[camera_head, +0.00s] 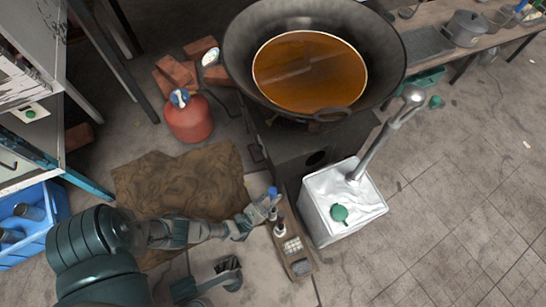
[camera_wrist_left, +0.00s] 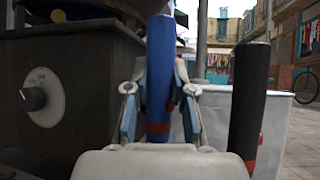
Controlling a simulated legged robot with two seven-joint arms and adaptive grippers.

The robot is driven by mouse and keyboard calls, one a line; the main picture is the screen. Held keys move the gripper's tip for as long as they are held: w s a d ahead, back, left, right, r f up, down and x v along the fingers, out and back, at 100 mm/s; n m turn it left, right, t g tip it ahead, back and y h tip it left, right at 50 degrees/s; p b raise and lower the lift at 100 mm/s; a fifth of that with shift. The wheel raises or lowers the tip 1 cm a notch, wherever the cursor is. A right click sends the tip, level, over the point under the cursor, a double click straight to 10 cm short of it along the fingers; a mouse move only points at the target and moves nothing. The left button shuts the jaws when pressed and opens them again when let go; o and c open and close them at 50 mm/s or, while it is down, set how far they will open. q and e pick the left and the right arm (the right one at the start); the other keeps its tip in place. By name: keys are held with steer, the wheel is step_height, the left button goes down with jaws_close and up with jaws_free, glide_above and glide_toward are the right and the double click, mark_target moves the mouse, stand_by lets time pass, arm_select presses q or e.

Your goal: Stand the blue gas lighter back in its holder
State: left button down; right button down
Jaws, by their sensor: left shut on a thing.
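The blue gas lighter (camera_head: 272,191) is upright between the fingers of my left gripper (camera_head: 262,207). In the left wrist view the lighter (camera_wrist_left: 160,70) stands tall between the two fingertips (camera_wrist_left: 160,100), which are shut on it. The holder, a narrow brown wooden rack (camera_head: 291,248), stands just below and right of the gripper in the head view. A black lighter (camera_wrist_left: 249,100) stands upright to the right of the blue one in the wrist view. The blue lighter's lower end is hidden by the gripper, so I cannot tell whether it touches the holder.
A dark stove with a wide wok (camera_head: 235,45) of brown liquid stands behind. A red gas bottle (camera_head: 188,122), bricks (camera_head: 176,72) and a brown mat (camera_head: 180,182) lie left.

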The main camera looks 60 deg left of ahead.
arm_select(q)
steer(key=shift+f, duration=0.25)
steer(key=c, duration=0.9)
jaws_free()
steer(key=shift+s+f, duration=0.2)
steer(key=s+d+f, duration=0.1)
steer(key=s+d, duration=0.1)
steer(key=s, duration=1.1)
steer(key=shift+s+d+f, duration=0.2)
steer(key=shift+s+f, duration=0.1)
steer(key=shift+s, duration=0.1)
